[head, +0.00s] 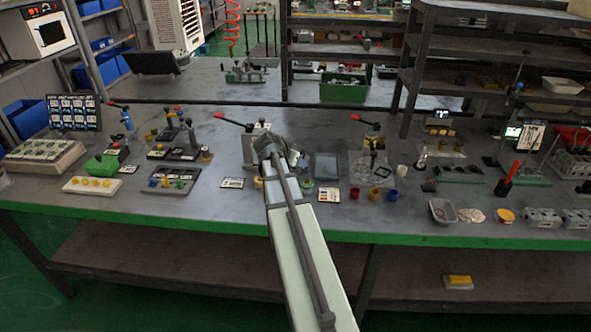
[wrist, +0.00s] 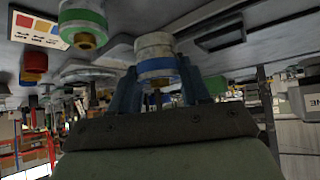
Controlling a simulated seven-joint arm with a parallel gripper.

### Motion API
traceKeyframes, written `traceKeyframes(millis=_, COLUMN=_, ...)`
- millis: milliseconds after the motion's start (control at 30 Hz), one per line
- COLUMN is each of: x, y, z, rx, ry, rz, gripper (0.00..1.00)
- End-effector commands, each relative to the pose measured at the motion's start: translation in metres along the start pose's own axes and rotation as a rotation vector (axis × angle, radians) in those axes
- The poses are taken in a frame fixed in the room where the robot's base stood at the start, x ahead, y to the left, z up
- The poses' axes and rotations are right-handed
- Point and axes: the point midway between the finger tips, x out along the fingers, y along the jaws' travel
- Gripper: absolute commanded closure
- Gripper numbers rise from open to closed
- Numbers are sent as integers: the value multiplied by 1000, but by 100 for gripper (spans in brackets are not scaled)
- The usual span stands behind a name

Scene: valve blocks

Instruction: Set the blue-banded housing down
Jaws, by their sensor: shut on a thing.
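The blue-banded housing (wrist: 155,52) is a pale grey round part with a blue band, seen in the wrist view between the blue fingers of my gripper (wrist: 158,78). My gripper is shut on it. In the head view my gripper (head: 280,150) is over the middle of the bench, and my arm hides the held housing there. I cannot tell whether the housing touches a surface. A green-banded housing (wrist: 82,20) is to its left in the wrist view, apart from it; it shows in the head view (head: 307,185) just right of my arm.
A card with coloured squares (head: 329,195) lies right of my arm. A grey square tray (head: 326,166) is behind it. A red cup (head: 354,193) and a red-handled clamp fixture (head: 373,140) stand farther right. A white card (head: 232,183) lies left of my arm.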

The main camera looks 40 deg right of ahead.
Motion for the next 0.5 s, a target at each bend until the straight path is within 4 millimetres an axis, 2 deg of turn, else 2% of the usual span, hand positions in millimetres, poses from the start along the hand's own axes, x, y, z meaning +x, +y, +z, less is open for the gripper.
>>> traceKeyframes(millis=200, x=-22, y=0, z=-22, rx=1, ry=1, rz=-1, gripper=100)
traceKeyframes(millis=433, x=-34, y=2, z=-38, rx=4, ry=1, rz=3, gripper=100)
traceKeyframes(millis=500, x=-34, y=1, z=-51, rx=9, ry=1, rz=10, gripper=100)
